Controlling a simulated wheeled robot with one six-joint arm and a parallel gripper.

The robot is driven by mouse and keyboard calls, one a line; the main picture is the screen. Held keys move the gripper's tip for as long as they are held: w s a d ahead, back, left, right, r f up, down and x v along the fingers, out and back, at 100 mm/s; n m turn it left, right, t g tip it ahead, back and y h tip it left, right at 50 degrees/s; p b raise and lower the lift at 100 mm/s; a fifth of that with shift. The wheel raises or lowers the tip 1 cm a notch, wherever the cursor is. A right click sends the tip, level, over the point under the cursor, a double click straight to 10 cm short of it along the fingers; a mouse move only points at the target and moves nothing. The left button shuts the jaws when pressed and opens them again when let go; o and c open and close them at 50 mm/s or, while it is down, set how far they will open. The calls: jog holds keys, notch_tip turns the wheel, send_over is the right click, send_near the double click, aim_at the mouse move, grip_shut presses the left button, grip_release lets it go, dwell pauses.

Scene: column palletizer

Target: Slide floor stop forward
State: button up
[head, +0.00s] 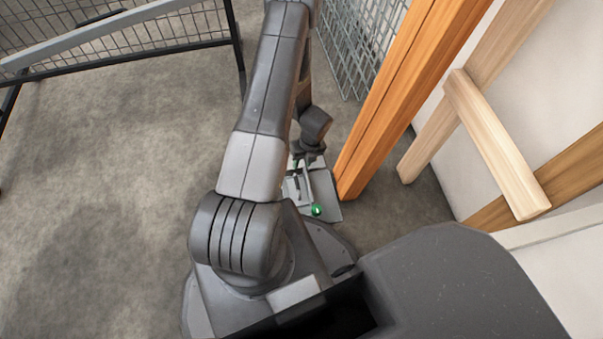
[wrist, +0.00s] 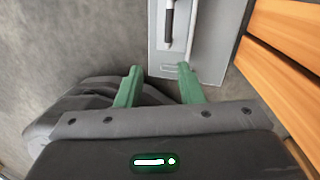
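The floor stop is a light grey metal plate (head: 327,190) on the concrete floor, at the foot of the orange post. In the wrist view the plate (wrist: 217,45) lies just beyond my fingertips and carries a raised bar with a dark handle (wrist: 169,24). My gripper (wrist: 159,70) has two green fingers spread apart with nothing between them. Its fingertips sit near the plate's close edge; I cannot tell whether they touch it. In the head view my arm hides most of the gripper and part of the plate.
An orange post (head: 399,98) stands close on the right of the plate, and it also shows in the wrist view (wrist: 286,40). A pale wooden frame (head: 497,143) leans by the wall. Wire mesh fencing (head: 130,42) stands at the back left. The floor at left (head: 110,190) is clear.

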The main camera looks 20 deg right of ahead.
notch_tip(320, 180, down, 2)
jog(key=d+m, duration=0.1)
jog(key=b, duration=0.5)
send_near(298, 185)
jog(key=x, duration=0.8)
jog(key=shift+s, duration=0.1)
jog(key=shift+c, duration=0.2)
grip_shut()
